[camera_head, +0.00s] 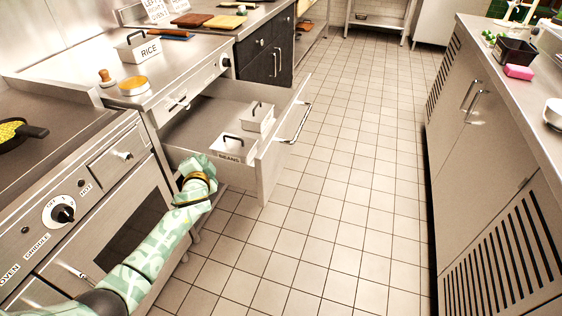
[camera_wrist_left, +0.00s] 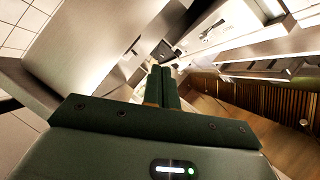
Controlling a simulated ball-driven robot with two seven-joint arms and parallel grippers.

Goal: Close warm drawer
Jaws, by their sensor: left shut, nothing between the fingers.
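The warm drawer (camera_head: 271,171) stands pulled out from the steel counter in the head view, with a long bar handle (camera_head: 300,123) on its front. Inside it are a steel container labelled BEANS (camera_head: 228,147) and another lidded container (camera_head: 258,116). My left gripper (camera_head: 197,163) is at the near side of the open drawer, low and close to its side wall; I cannot tell whether it touches. In the left wrist view its fingers (camera_wrist_left: 161,88) are together with nothing between them. My right gripper is not in view.
A container labelled RICE (camera_head: 138,47) and a round brass-coloured lid (camera_head: 134,86) stand on the counter above. An oven with a knob (camera_head: 64,213) is at left. Tiled floor (camera_head: 350,150) is clear in the middle. A right counter (camera_head: 480,60) holds a pink block (camera_head: 518,71).

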